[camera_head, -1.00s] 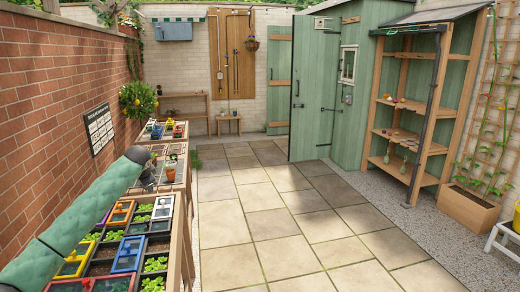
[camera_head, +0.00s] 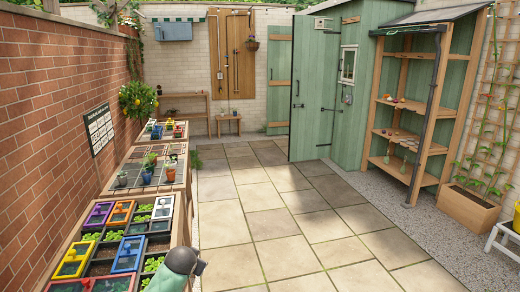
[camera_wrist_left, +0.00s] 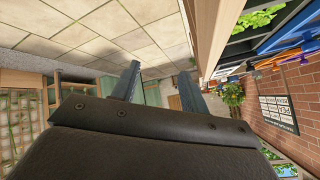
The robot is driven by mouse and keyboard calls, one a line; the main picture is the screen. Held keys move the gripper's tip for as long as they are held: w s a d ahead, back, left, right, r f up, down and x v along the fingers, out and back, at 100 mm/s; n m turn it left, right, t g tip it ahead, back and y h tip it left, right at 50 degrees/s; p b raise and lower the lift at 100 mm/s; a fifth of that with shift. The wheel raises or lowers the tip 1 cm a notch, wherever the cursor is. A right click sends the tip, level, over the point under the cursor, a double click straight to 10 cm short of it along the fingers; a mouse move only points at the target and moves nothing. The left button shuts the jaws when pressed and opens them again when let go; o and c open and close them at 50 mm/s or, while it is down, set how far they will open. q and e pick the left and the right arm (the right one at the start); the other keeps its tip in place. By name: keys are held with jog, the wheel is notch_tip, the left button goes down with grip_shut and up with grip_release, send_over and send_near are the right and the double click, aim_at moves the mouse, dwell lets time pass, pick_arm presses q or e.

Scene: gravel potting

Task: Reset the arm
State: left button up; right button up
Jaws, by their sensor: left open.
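In the wrist view the two dark fingers of my left gripper (camera_wrist_left: 159,68) are spread apart, with nothing between them. Beyond them are stone paving and the far end of the yard. In the head view a green and grey part of my left arm shows at the bottom edge, beside the near bench's right edge; the gripper's fingers cannot be made out there. My right gripper is not in view.
The near bench (camera_head: 182,225) holds seedling trays and colored-lidded boxes. Several small pots (camera_head: 122,179) stand on the slatted bench behind. A brick wall (camera_head: 45,130) rises at the left.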

pick_arm(q)
jog(key=s+d+f+n+g, duration=0.1)
jog(key=s+d+f+g, duration=0.1)
jog(key=s+f, duration=0.9)
jog(key=s+d+f+g+h, duration=0.1)
jog(key=s+d+f+g, duration=0.1)
jog(key=s+f, duration=0.9)
jog(key=s+d+f+n+g, duration=0.1)
jog(key=s+d+f+g, duration=0.2)
jog(key=s+f, duration=0.9)
jog(key=s, duration=1.4)
jog(key=shift+s+n+g+h, duration=0.3)
jog(key=shift+s+g, duration=0.05)
jog(key=shift+g, duration=0.05)
jog(key=shift+o, duration=0.2)
jog(key=shift+r, duration=0.1)
